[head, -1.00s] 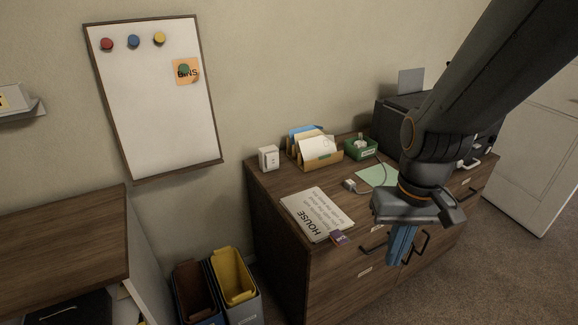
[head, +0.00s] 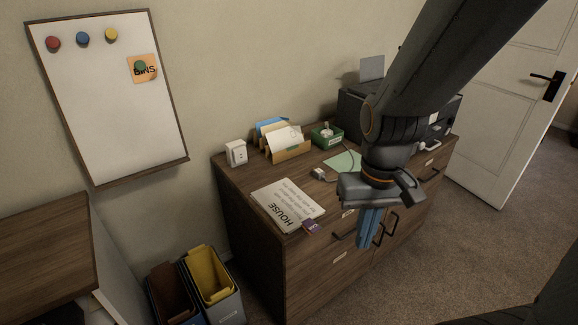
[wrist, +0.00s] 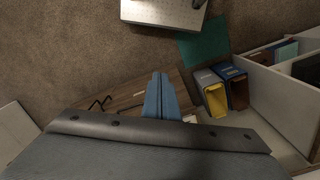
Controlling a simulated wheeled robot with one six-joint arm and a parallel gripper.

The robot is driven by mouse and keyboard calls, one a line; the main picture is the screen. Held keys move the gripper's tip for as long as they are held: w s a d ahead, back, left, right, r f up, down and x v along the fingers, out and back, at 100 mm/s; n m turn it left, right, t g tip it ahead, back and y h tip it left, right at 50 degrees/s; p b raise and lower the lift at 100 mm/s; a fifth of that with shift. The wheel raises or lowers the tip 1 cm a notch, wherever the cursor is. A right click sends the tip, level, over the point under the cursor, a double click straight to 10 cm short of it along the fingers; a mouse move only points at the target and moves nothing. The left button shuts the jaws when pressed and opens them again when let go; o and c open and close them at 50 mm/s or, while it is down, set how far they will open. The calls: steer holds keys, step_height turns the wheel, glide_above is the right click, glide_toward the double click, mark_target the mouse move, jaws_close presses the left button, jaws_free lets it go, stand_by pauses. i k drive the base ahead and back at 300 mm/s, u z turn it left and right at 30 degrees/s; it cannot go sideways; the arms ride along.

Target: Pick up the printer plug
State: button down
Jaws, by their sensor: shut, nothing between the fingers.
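The printer plug (head: 319,174) is a small pale plug lying on top of the wooden cabinet (head: 236,178) in the head view. My gripper (head: 368,241) is in front of the cabinet, to the right of the plug and lower in the picture. Its blue fingers are together and empty, pointing down past the front edge. In the wrist view the fingers (wrist: 159,80) are also together, with the cabinet below them. I cannot see the plug in the wrist view.
A white-covered HOUSE document (head: 287,203), a purple card (head: 311,226), a white socket box (head: 236,153), a letter holder (head: 291,152) and a green box (head: 327,135) share the top. A dark printer (head: 352,103) stands behind my arm. Bins (head: 212,278) stand left of the cabinet.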

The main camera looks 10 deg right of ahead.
mark_target(319, 175)
steer(key=z, duration=0.5)
steer(key=k, duration=0.65)
steer(key=z, duration=0.6)
steer(key=i, duration=1.15)
steer(key=u, duration=1.25)
steer(key=i, duration=0.3)
steer(key=u, duration=0.25)
